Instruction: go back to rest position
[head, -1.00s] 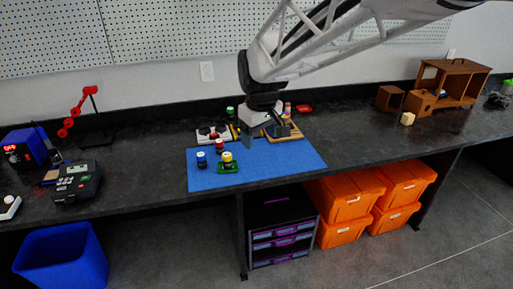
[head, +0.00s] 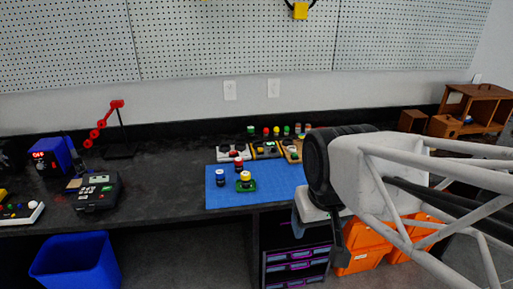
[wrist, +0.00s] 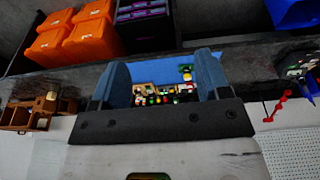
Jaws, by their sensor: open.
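My gripper (wrist: 160,75) is open and empty in the wrist view, its two fingers wide apart with the blue mat showing between them. In the head view my gripper (head: 318,228) hangs in front of the bench edge, apart from everything on the bench. My arm's wrist and pale lattice link cover the lower right of that view. The blue mat (head: 228,196) lies on the dark bench, its right part hidden by my wrist. A blue jar (head: 221,177), a red-lidded jar (head: 238,163) and a yellow-lidded jar on a green base (head: 246,181) stand on it.
Boards with small colored parts (head: 262,149) sit behind the mat. A multimeter-like device (head: 97,192) and a red jointed arm (head: 103,125) are left. Wooden boxes (head: 480,105) are far right. A purple-drawer cabinet (head: 290,268) and orange bins (head: 365,250) are below.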

